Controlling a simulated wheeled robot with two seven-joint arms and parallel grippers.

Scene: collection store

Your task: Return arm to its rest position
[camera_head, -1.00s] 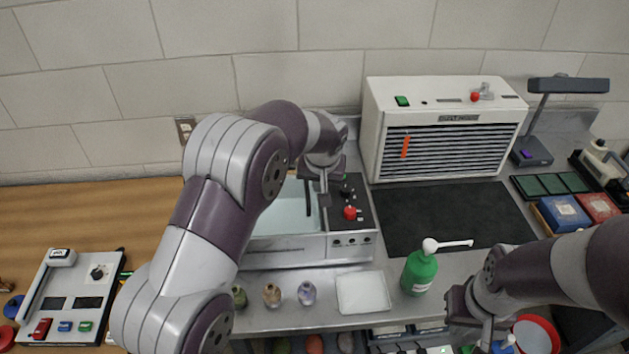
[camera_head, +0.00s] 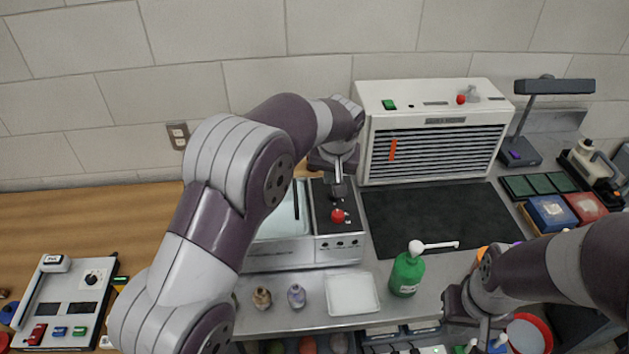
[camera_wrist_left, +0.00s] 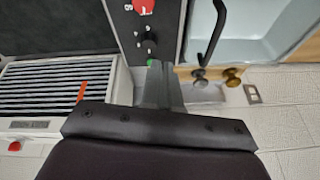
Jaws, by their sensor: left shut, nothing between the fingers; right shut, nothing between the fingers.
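My left arm reaches in from the left in the head view, and its gripper (camera_head: 338,190) points down over the control panel (camera_head: 325,240) beside the basin. The left gripper is shut and empty, just behind the red knob (camera_head: 338,215).
A white louvred cabinet (camera_head: 435,130) stands close right of the left gripper. The dark mat (camera_head: 430,218) is bare.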

